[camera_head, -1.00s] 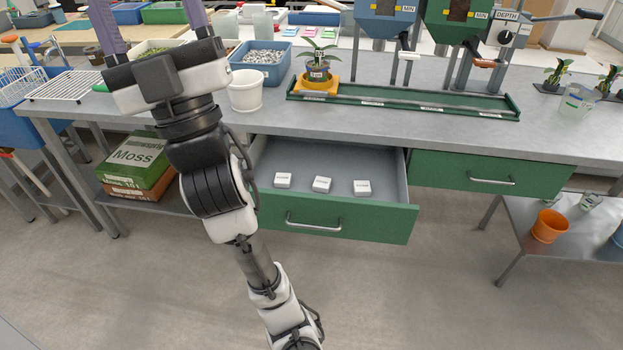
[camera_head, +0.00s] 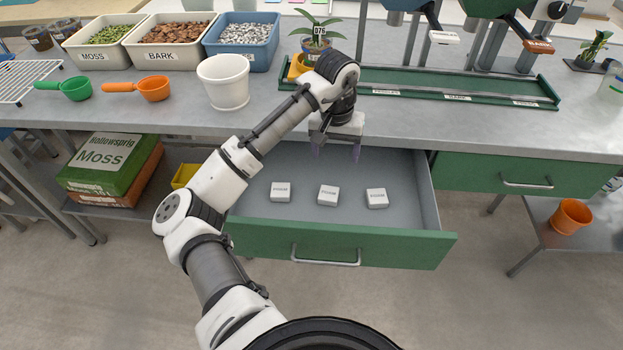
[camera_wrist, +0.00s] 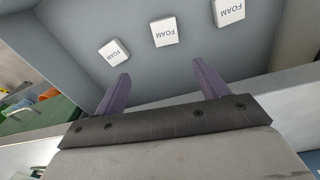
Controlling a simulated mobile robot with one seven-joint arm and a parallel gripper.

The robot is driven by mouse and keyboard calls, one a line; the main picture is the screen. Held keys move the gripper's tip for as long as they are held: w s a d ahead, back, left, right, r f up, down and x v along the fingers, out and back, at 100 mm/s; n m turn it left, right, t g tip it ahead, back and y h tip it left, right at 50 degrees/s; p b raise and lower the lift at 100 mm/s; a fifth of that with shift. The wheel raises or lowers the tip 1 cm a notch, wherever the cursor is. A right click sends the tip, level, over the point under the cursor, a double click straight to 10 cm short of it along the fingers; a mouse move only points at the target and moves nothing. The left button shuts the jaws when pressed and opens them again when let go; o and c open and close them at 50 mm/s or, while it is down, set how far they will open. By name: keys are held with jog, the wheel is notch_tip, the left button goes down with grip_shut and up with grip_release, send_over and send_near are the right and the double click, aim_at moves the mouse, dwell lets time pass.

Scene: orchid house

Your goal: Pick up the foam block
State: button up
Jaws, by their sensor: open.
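Three small white foam blocks lie in a row on the grey floor of an open drawer (camera_head: 345,249): a left block (camera_head: 281,192), a middle block (camera_head: 328,195) and a right block (camera_head: 376,198). My gripper (camera_head: 335,153) is over the back part of the drawer, apart from the blocks. It also shows in the wrist view (camera_wrist: 162,82), its two purple fingers spread wide with nothing between them. All three blocks show beyond the fingertips there: one at left (camera_wrist: 114,53), one in the middle (camera_wrist: 164,32) and one at right (camera_wrist: 229,11), each lettered FOAM.
The bench top (camera_head: 150,112) edge lies just behind the gripper. A closed drawer (camera_head: 515,176) is to the right. The drawer's walls surround the blocks.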

send_over(329, 194)
jog(key=shift+g, duration=0.3)
notch_tip(329, 194, down, 9)
jog(key=shift+s+a+r+p, duration=0.1)
jog(key=shift+p, duration=0.3)
jog(key=shift+f+p, duration=0.7)
jog(key=shift+f, duration=2.2)
jog(key=c, duration=1.1)
